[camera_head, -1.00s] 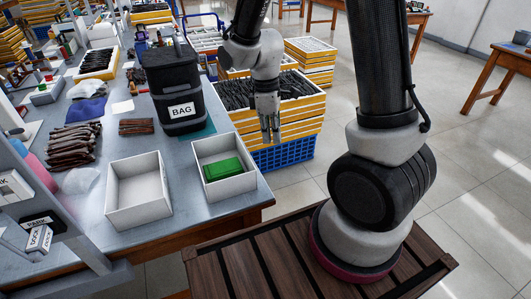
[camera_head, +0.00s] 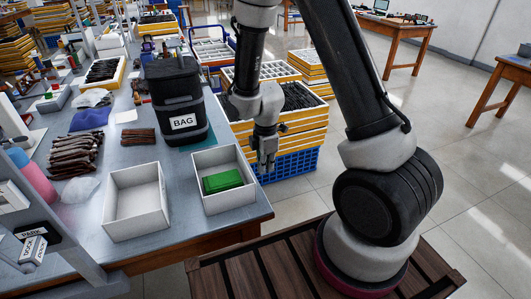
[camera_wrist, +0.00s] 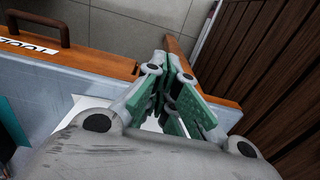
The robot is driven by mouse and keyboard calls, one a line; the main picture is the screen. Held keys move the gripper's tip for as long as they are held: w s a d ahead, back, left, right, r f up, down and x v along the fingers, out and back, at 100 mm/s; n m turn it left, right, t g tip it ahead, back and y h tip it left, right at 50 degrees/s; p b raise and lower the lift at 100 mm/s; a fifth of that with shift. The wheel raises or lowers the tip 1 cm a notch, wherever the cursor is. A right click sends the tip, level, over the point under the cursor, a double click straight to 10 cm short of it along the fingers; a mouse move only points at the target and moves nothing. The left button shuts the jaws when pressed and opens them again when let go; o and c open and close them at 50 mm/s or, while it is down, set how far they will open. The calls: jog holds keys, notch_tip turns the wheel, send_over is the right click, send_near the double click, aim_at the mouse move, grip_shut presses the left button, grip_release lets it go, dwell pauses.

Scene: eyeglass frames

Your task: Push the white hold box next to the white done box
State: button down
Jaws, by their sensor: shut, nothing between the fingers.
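The left box (camera_head: 137,222) is empty. The right box (camera_head: 231,201) holds a green case (camera_head: 222,181). No label shows on either, so I cannot tell which is hold and which is done. My gripper (camera_head: 265,170) points down just right of the right box, near the table's right edge, shut and empty. Contact with the box cannot be made out. In the wrist view the closed green-padded fingers (camera_wrist: 165,78) cover most of a white surface (camera_wrist: 90,103).
A black bin labelled BAG (camera_head: 177,98) stands behind the boxes. Brown cases (camera_head: 75,152) and a blue cloth (camera_head: 91,117) lie to the left on the table (camera_head: 120,167). Stacked yellow trays (camera_head: 300,130) stand beyond the table's right edge.

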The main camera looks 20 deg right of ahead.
aim_at(224, 178)
jog(key=shift+a, duration=2)
jog(key=a, duration=1)
jog(key=shift+a, duration=0.1)
